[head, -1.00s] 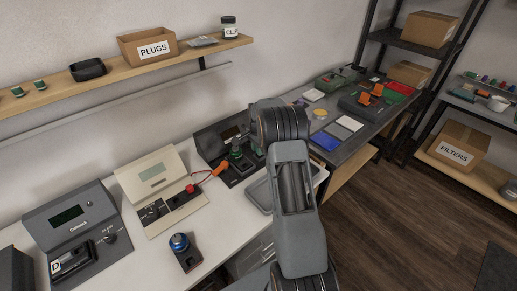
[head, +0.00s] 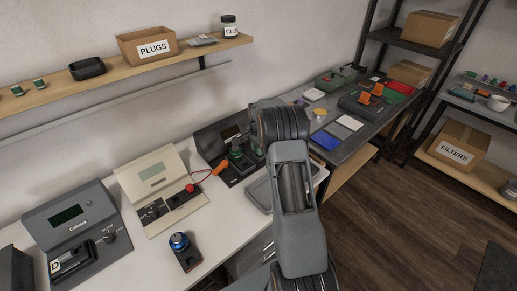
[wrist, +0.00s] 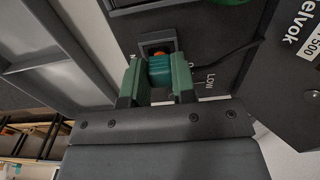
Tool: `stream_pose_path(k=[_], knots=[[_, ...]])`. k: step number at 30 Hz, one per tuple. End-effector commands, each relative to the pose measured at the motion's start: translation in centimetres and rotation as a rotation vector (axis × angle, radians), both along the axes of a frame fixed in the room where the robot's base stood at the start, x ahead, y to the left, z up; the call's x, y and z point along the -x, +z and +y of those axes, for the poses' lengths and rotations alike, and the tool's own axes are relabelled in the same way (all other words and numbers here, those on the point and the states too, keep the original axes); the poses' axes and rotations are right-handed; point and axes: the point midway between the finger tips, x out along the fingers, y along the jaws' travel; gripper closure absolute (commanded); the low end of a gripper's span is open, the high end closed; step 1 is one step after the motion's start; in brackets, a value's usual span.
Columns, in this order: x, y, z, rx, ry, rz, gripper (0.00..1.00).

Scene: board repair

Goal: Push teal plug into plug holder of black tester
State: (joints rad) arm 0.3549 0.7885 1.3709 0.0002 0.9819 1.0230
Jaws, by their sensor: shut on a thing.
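The teal plug (wrist: 160,72) is between the green fingers of my gripper (wrist: 157,76) in the wrist view. My gripper is shut on it. The plug's far end, with an orange part, is at the square opening of the plug holder (wrist: 146,45) on the black tester (wrist: 205,25). I cannot tell how deep the plug sits in the holder. In the head view the black tester (head: 208,144) stands on the white bench, and my arm hides most of my gripper and the plug.
A grey tray (wrist: 60,70) lies beside the tester in the wrist view. A dark cable runs close to the holder. In the head view a cream tester (head: 160,170) with a red plug and lead stands to the left, with a blue-topped device (head: 184,252) in front.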

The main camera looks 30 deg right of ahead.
Motion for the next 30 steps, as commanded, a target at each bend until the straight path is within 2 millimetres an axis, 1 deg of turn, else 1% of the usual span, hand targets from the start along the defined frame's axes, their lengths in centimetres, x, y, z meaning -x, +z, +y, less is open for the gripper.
stream_pose_path(k=[21,27,28,30], knots=[[0.02,-0.94,0.01,0.0,0.0,0.001,1.0],[0.02,-0.9,0.01,0.0,0.0,0.001,1.0],[0.02,-0.9,0.01,0.0,0.0,0.001,0.74],[0.02,-0.89,0.01,0.0,0.0,0.001,0.68]])
